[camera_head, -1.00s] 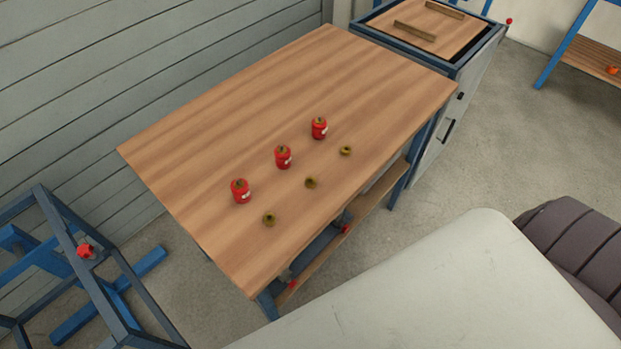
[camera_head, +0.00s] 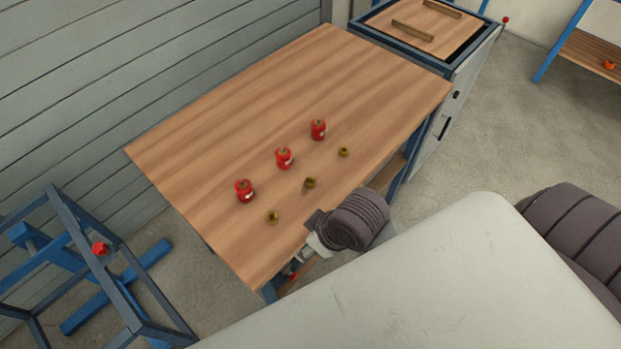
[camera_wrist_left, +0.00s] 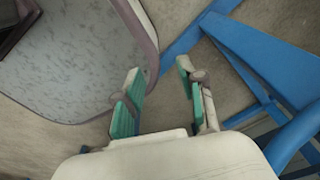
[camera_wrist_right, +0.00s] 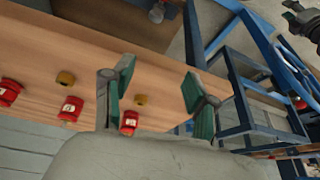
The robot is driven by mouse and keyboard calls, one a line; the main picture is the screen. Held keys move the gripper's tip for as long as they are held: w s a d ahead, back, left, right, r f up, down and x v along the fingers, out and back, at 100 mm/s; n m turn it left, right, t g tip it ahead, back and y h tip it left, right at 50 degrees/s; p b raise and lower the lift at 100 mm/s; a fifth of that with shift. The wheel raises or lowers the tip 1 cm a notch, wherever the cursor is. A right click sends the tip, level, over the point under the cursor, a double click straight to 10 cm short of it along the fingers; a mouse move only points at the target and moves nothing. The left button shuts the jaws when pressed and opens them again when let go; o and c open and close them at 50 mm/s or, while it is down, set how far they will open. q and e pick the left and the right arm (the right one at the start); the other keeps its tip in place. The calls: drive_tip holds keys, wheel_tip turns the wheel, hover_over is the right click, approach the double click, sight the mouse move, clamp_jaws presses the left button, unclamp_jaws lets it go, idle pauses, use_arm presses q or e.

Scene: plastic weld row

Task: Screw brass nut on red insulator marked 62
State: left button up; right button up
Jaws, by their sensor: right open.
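The label numbers are too small to read. Three brass nuts lie apart in front of them: near (camera_head: 273,217), middle (camera_head: 310,183) and far (camera_head: 344,152). The right wrist view shows all three insulators (camera_wrist_right: 70,108) and two nuts (camera_wrist_right: 65,78). My right gripper (camera_wrist_right: 158,78) is open and empty by the table's front edge. My left gripper (camera_wrist_left: 160,72) is open and empty, away from the table, facing the floor.
The wooden table (camera_head: 230,120) is clear behind the insulators. A grey cabinet (camera_head: 455,100) stands at its far right end. A blue frame with a red knob (camera_head: 100,249) stands at the left. A wall of grey boards runs behind. Blue bars (camera_wrist_left: 260,60) are close to my left gripper.

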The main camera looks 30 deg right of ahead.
drive_tip(key=w+a+n, duration=0.1)
drive_tip(key=w+a+r+n, duration=0.1)
drive_tip(key=w+a, duration=0.1)
drive_tip(key=w+a+r+n+y, duration=0.1)
drive_tip(key=n, duration=0.1)
drive_tip(key=shift+w+a+r+g, duration=0.2)
drive_tip(key=shift+w+a+g, duration=0.05)
drive_tip(key=shift+w+g, duration=0.05)
drive_tip(key=w+n, duration=0.1)
drive_tip(key=w+r+n, duration=0.1)
drive_tip(key=n, duration=0.1)
drive_tip(key=w+r+n+g, duration=0.1)
drive_tip(key=shift+w+a+h, duration=0.2)
drive_tip(key=shift+a+h, duration=0.1)
drive_tip(key=shift+a, duration=0.05)
drive_tip(key=w+d+r+n+g+h, duration=0.1)
drive_tip(key=w+d+r+n+h, duration=0.1)
drive_tip(key=d, duration=0.3)
drive_tip(key=w+d+r+n+g+h, duration=0.1)
drive_tip(key=w+d+r+n+h, duration=0.1)
drive_tip(key=w+d+r, duration=0.2)
drive_tip(key=shift+w+d+r, duration=0.25)
drive_tip(key=shift+d+r, duration=0.55)
drive_tip(key=shift+d, duration=0.2)
drive_tip(key=shift+f, duration=0.1)
hover_over(308, 185)
wheel_tip(308, 185, down, 8)
drive_tip(key=shift+r, duration=0.1)
drive_tip(key=shift+f, duration=0.3)
